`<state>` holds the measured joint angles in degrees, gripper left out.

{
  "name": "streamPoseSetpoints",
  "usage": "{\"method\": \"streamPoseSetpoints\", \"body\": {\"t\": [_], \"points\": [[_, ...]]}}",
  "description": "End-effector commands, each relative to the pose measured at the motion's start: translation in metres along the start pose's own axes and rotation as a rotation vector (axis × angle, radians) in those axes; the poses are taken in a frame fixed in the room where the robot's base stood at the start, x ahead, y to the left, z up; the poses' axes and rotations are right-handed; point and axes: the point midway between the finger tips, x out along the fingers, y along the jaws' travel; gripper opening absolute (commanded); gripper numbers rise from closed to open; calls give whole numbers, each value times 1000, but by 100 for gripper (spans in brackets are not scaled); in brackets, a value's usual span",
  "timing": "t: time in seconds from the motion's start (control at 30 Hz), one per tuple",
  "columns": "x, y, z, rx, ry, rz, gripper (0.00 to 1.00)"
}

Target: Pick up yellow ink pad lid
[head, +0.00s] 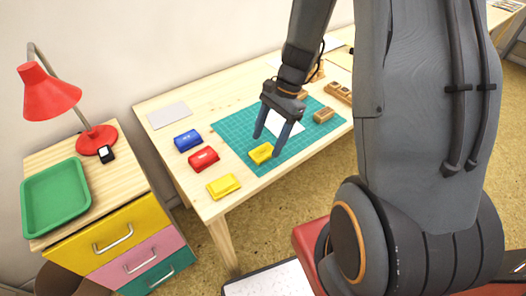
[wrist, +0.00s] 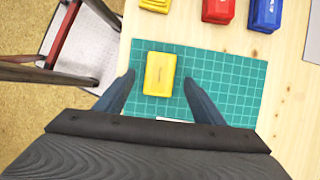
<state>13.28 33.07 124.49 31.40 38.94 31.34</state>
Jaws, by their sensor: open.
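A yellow ink pad piece (head: 261,153) lies on the green mat near its front edge. In the wrist view the yellow piece (wrist: 162,75) is a plain rounded block with a small mark on top. It looks like the lid, but I cannot tell if a base is under it. My gripper (head: 267,146) is open and points down over it. In the wrist view the fingers of my gripper (wrist: 158,79) stand either side of the piece, with a gap on both sides. A second yellow piece (head: 223,186) with a ridged top (wrist: 156,5) lies on bare wood.
A red ink pad (head: 204,159) and a blue ink pad (head: 187,140) stand in a row on the wood. White paper (head: 286,125) lies on the green mat (head: 234,134). Wooden stamps (head: 323,115) are to the right. A red lamp and green tray stand on drawers at left.

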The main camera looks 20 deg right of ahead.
Motion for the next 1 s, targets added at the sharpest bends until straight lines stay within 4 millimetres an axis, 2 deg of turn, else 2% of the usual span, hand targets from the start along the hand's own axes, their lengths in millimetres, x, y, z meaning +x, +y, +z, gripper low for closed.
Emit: {"method": "streamPoseSetpoints", "body": {"t": [0.1,0.2,0.47,0.7,0.73,1.0], "points": [[16,1,0,0,-1,2,62],[23,0,0,0,-1,2,62],[25,0,0,-1,1,0,62],[24,0,0,-1,1,0,22],[24,0,0,-1,1,0,19],[23,0,0,-2,1,0,19]]}}
